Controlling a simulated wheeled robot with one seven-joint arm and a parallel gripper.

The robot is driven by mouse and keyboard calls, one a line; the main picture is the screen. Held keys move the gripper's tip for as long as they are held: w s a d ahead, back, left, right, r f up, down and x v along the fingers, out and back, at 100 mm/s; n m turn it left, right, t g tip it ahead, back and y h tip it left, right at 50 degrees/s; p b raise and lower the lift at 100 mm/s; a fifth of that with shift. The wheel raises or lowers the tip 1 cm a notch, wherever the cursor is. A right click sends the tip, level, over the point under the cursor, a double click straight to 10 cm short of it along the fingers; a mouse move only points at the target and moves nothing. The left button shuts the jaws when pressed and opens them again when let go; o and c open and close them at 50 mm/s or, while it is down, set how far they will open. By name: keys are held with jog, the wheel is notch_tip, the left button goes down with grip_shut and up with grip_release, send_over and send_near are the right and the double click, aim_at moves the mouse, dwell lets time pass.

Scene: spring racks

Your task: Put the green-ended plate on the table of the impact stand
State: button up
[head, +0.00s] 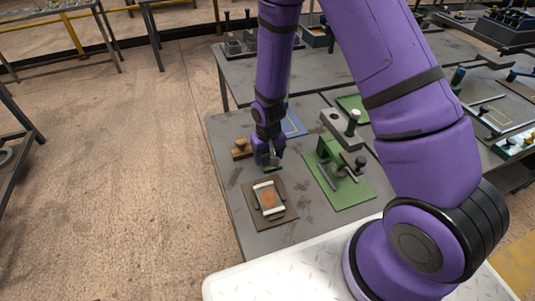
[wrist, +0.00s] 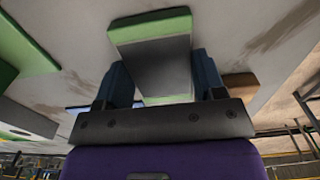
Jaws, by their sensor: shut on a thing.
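My gripper (head: 268,157) is shut on the green-ended plate (wrist: 152,62), a grey block-like plate with a green band at each end. In the wrist view its two dark blue fingers (wrist: 160,78) stand on either side of the plate. In the head view the plate's green shows small under my gripper, above the grey bench; I cannot tell whether it touches the bench. A green stand (head: 329,158) with a grey arm and black knobs sits on a green base to the right. I cannot tell for certain whether it is the impact stand.
A brown board (head: 285,212) with white rails and a rust-coloured patch lies just nearer than my gripper. A wooden block (head: 240,149) is close on its left, and a blue-edged sheet (head: 294,122) lies behind it. The bench's (head: 226,185) left strip is bare.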

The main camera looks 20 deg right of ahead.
jog(key=shift+f, duration=0.1)
jog(key=o, duration=1.4)
notch_tip(320, 180, up, 13)
notch_tip(320, 180, up, 10)
jog(key=r+t, duration=0.1)
send_over(268, 157)
jog(key=s+d, duration=0.2)
jog(key=d, duration=0.1)
jog(key=s+d+r+t, duration=0.1)
jog(key=s+d+r, duration=0.1)
jog(key=s+r, duration=0.4)
jog(key=s+d+r+t, duration=0.1)
jog(key=s+d+r, duration=0.1)
jog(key=s+r, duration=0.5)
jog(key=s+d+r+t, duration=0.2)
jog(key=s+r, duration=0.4)
jog(key=s, duration=0.1)
jog(key=shift+s+d+r, duration=0.15)
jog(key=shift+d+r, duration=0.2)
jog(key=shift+r, duration=0.05)
jog(key=shift+o, duration=0.5)
jog(key=shift+s+d+r, duration=0.1)
jog(key=shift+s, duration=0.5)
